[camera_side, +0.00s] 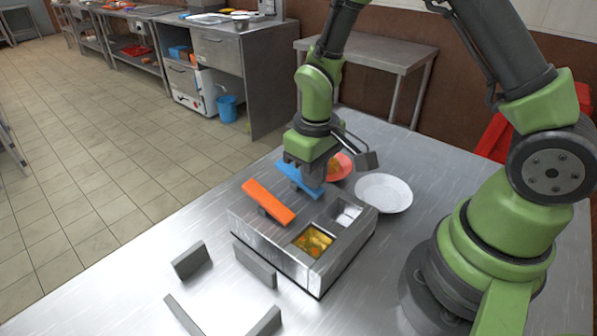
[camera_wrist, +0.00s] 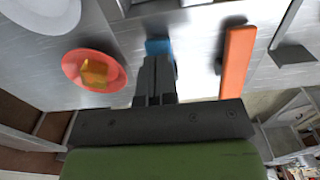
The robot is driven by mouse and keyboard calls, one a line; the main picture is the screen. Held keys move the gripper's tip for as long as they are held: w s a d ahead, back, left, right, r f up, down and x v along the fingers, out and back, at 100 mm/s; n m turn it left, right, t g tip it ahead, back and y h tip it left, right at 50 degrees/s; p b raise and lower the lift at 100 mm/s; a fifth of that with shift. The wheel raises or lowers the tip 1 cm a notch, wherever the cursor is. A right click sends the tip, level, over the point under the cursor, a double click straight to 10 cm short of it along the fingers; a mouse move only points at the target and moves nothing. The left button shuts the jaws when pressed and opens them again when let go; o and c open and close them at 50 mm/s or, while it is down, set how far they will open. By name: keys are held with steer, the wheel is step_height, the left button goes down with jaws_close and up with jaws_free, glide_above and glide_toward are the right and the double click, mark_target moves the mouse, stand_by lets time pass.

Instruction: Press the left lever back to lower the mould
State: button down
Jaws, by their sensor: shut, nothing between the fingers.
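A metal box (camera_side: 262,240) with two square wells stands on the table. One well holds yellow food (camera_side: 313,241) with coloured bits; the other (camera_side: 346,213) looks pale inside. A blue lever (camera_side: 311,188) and an orange lever (camera_side: 268,202) stick out on the box's far side, side by side. My gripper (camera_side: 299,172) is shut and empty, pointing down over the blue lever. In the wrist view, the fingers (camera_wrist: 155,80) hide most of the blue lever (camera_wrist: 158,47), and the orange lever (camera_wrist: 237,62) is clear to the right. Whether the fingertips touch the blue lever I cannot tell.
A red plate (camera_side: 345,160) with an orange-yellow piece lies close behind my gripper, beside a white plate (camera_side: 383,193). Several grey bars, one of them here (camera_side: 190,260), stand on the table at the front left. The table's left edge is bare.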

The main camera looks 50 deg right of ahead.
step_height(320, 180, up, 8)
stand_by(0.8)
steer(key=s+a+r+m+t+y, duration=0.1)
steer(key=s+r+m+t, duration=0.3)
steer(key=s+r, duration=0.9)
steer(key=r+t+y, duration=0.1)
steer(key=t, duration=0.2)
steer(key=shift+s+a+r, duration=0.15)
steer(key=shift+a, duration=0.2)
